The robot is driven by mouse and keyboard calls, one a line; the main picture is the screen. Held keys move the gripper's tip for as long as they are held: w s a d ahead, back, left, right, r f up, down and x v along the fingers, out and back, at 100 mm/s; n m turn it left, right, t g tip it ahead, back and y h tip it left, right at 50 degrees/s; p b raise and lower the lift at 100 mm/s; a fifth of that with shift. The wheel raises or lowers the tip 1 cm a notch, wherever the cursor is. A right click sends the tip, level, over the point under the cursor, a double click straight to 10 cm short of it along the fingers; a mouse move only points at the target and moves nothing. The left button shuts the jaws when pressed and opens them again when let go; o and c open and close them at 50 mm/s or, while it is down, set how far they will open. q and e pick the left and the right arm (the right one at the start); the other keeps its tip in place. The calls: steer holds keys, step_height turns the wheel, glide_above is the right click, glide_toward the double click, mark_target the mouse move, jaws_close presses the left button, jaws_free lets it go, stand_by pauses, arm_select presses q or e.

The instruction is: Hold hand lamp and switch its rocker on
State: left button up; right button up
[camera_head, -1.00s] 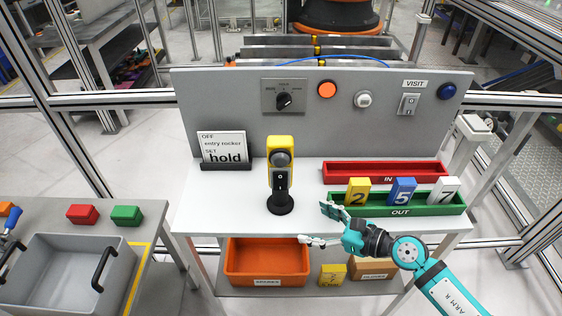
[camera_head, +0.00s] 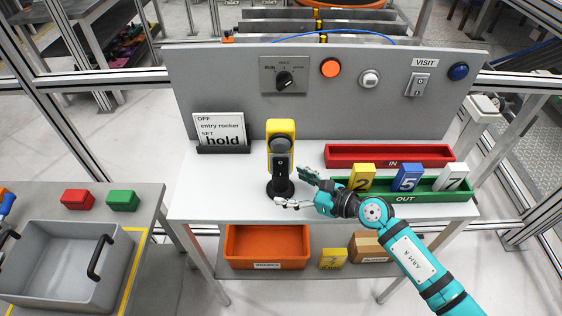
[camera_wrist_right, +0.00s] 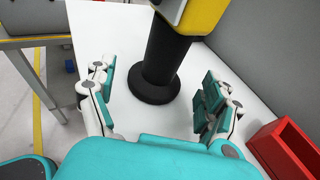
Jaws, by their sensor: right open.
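The hand lamp (camera_head: 281,150) has a yellow head and a dark body with a rocker on its front. It stands upright on a round black base on the white table (camera_head: 215,195). In the right wrist view its black post (camera_wrist_right: 163,55) rises between and beyond the fingers. My right gripper (camera_head: 294,188) is open and empty, low and just right of the lamp in the head view. In the right wrist view the fingers (camera_wrist_right: 155,92) are spread either side of the base, with no contact visible. My left gripper is not in view.
A sign (camera_head: 221,131) reading "hold" stands left of the lamp. A red IN tray (camera_head: 388,155) and a green OUT tray (camera_head: 420,197) with numbered blocks lie right. A grey panel (camera_head: 210,80) with switches closes the back. An orange bin (camera_head: 267,244) sits below.

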mark_target(288, 186)
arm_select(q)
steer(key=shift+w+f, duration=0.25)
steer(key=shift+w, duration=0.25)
arm_select(e)
steer(key=shift+x, duration=1.6)
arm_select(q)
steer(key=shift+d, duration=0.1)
